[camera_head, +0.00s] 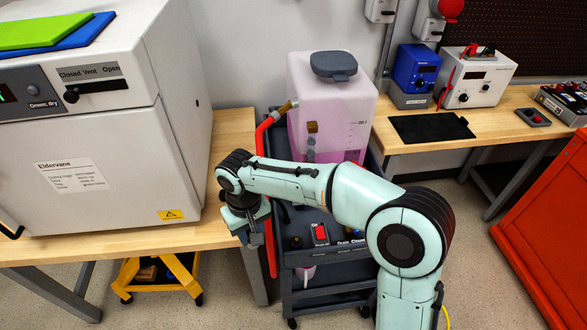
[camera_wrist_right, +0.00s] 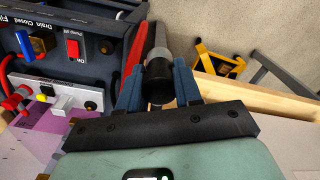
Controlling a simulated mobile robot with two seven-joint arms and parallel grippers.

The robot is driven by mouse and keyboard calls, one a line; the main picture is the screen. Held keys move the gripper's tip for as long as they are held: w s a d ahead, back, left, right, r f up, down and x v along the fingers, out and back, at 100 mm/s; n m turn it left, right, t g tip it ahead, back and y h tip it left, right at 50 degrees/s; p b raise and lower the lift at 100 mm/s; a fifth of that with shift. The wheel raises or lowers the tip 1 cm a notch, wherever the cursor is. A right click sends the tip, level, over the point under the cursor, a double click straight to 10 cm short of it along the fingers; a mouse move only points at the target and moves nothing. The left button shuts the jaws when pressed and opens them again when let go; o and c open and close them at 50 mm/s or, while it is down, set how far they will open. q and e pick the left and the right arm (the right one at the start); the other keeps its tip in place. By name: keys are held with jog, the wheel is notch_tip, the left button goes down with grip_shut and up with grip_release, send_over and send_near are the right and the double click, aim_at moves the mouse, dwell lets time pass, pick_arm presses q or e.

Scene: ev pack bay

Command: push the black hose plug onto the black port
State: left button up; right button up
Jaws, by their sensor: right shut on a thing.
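My right gripper (camera_wrist_right: 158,88) is shut on the black hose plug (camera_wrist_right: 158,82), a short black cylinder with a grey collar behind it, in the right wrist view. In the head view the same gripper (camera_head: 255,238) points down at the left side of the dark cart, and the plug cannot be made out there. A round black fitting (camera_wrist_right: 90,105), which looks like the black port, sits on the pale plate (camera_wrist_right: 75,91) left of the plug, apart from it. My left gripper is in neither view.
The dark cart (camera_head: 325,258) carries a pink-filled tank (camera_head: 330,95) and a switch panel with a red pump switch (camera_wrist_right: 73,49). A red hose (camera_head: 271,250) hangs close beside my gripper. A wooden bench (camera_head: 232,135) with a white oven (camera_head: 120,165) stands left.

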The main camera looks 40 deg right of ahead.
jog(key=w+a+f, duration=0.1)
jog(key=w+f, duration=0.1)
jog(key=f, duration=0.6)
jog(key=w+a+f+n, duration=0.1)
jog(key=w+f, duration=0.2)
jog(key=f, duration=0.5)
jog(key=shift+w+a, duration=0.15)
jog(key=shift+a, duration=0.05)
